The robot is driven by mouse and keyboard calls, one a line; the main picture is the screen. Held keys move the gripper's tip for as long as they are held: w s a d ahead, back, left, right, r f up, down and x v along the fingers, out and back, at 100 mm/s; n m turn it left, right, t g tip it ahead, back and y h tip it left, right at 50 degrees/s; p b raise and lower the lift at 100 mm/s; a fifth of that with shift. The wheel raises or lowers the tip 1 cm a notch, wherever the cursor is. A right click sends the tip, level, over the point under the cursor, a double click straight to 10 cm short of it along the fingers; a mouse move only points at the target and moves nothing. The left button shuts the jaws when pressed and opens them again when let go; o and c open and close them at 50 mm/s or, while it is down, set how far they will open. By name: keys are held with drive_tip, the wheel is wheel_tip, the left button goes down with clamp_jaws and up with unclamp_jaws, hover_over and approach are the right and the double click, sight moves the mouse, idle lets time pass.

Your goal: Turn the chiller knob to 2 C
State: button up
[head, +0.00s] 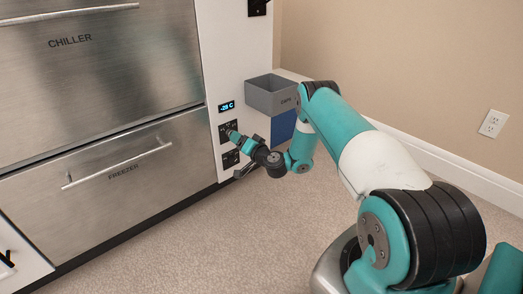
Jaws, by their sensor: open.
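The control panel (216,88) is a white column to the right of the steel drawers. A small blue-lit display (226,106) on it seems to read about -28 C, though the digits are tiny. Below it are two dark control plates, an upper one (222,132) and a lower one (229,160). I cannot make out a knob or its pointer on either, as my gripper partly covers them. My gripper (237,151) is open in front of these plates. I cannot tell if it touches anything. The chiller drawer (120,75) is labelled CHILLER and shut.
A shut freezer drawer (100,195) with a bar handle lies below the chiller. A grey open bin (268,98) sits right of the panel, close above my wrist, with a blue surface (284,126) under it. The carpet (190,245) in front is clear.

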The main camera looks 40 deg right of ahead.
drive_tip(key=s+p, duration=1.2)
drive_tip(key=p, duration=1.1)
drive_tip(key=shift+s+d+p, duration=0.25)
drive_tip(key=shift+s+p, duration=0.05)
drive_tip(key=shift+s, duration=0.05)
